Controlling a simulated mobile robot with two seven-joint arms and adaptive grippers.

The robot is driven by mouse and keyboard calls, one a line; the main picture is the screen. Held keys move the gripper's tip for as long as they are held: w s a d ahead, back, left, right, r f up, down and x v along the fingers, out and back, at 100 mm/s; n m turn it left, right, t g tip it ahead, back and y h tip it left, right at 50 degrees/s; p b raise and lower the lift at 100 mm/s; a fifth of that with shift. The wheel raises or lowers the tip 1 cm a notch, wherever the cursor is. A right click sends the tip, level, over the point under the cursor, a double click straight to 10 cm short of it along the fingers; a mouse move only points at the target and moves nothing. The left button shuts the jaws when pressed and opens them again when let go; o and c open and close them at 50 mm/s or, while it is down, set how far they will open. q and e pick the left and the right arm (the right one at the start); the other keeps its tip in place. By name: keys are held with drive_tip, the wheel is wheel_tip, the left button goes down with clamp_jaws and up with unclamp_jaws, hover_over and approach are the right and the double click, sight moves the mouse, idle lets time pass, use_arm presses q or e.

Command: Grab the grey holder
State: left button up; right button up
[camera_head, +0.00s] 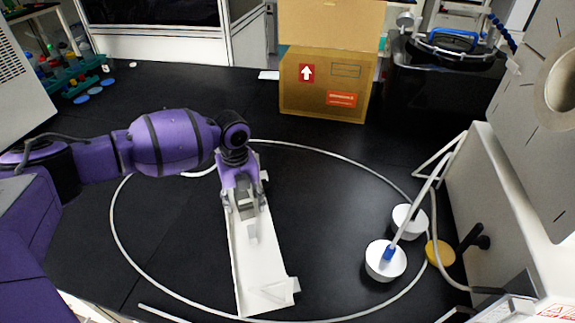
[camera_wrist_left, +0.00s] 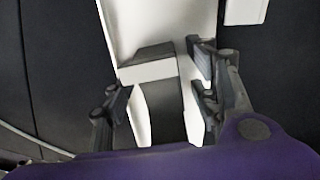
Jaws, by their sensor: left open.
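The grey holder (camera_head: 262,262) is a long, pale, flat piece lying on the black bench, running from under my left gripper toward the front. It has a raised upright part near its middle and a small ledge at its front end. My left gripper (camera_head: 245,203) points down over its rear half. In the left wrist view, the pale holder (camera_wrist_left: 160,25) runs up from between the open fingers of my left gripper (camera_wrist_left: 158,95). A raised block on it stands between the fingers; contact is hard to tell. The holder's rear end is partly hidden by the gripper.
A white hose (camera_head: 118,225) loops on the bench around the holder. A cardboard box (camera_head: 325,85) stands behind. The black bench between box and hose is clear.

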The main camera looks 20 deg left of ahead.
use_arm(q)
drive_tip(key=shift+f, duration=0.2)
drive_tip(key=shift+c, duration=0.2)
clamp_jaws()
drive_tip(key=shift+r, duration=0.1)
